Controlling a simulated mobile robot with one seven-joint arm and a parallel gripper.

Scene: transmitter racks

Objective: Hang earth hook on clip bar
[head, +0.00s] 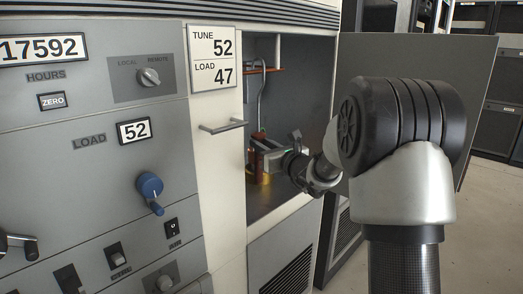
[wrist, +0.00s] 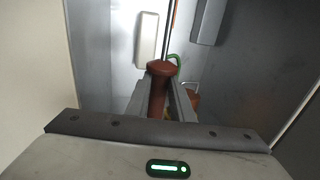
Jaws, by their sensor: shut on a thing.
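My gripper (head: 268,150) reaches into the open cabinet compartment in the head view. In the wrist view its two fingers (wrist: 160,92) are shut on the reddish-brown handle (wrist: 158,72) of what looks like the earth hook. In the head view a grey rod (head: 261,98) with a curved top rises above the gripper. Its top is close to a copper-coloured bar (head: 275,69), perhaps the clip bar; I cannot tell whether they touch. The lower handle is partly hidden by the fingers. A green cable (wrist: 179,66) shows behind the handle in the wrist view.
A gold-coloured part (head: 265,178) stands low in the compartment, below the gripper. The open grey door (head: 480,110) is behind my arm on the right. The panel with the blue knob (head: 150,186) and a door handle (head: 222,126) are left of the opening.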

